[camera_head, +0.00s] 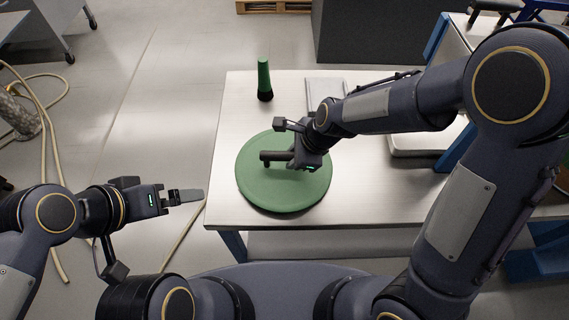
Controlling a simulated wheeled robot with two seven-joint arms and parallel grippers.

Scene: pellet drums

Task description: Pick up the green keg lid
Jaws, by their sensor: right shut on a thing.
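The green keg lid (285,198) is a round, flat disc on the pale metal table, close to its left edge. My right gripper (270,160) is over the upper middle of the lid and shut on it, with the wrist coming in from the upper right. The gripper hides the part it grips. I cannot tell any gap between lid and table. My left gripper (190,196) is left of the table, off its edge and apart from the lid. Its fingers show side-on, so their opening is unclear.
A green object with a black end (264,80) stands on the table behind the lid. A flat grey piece (325,88) lies to its right, partly behind my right arm. The table (238,110) is bare at its left rear and front right. A hose (48,85) lies on the floor.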

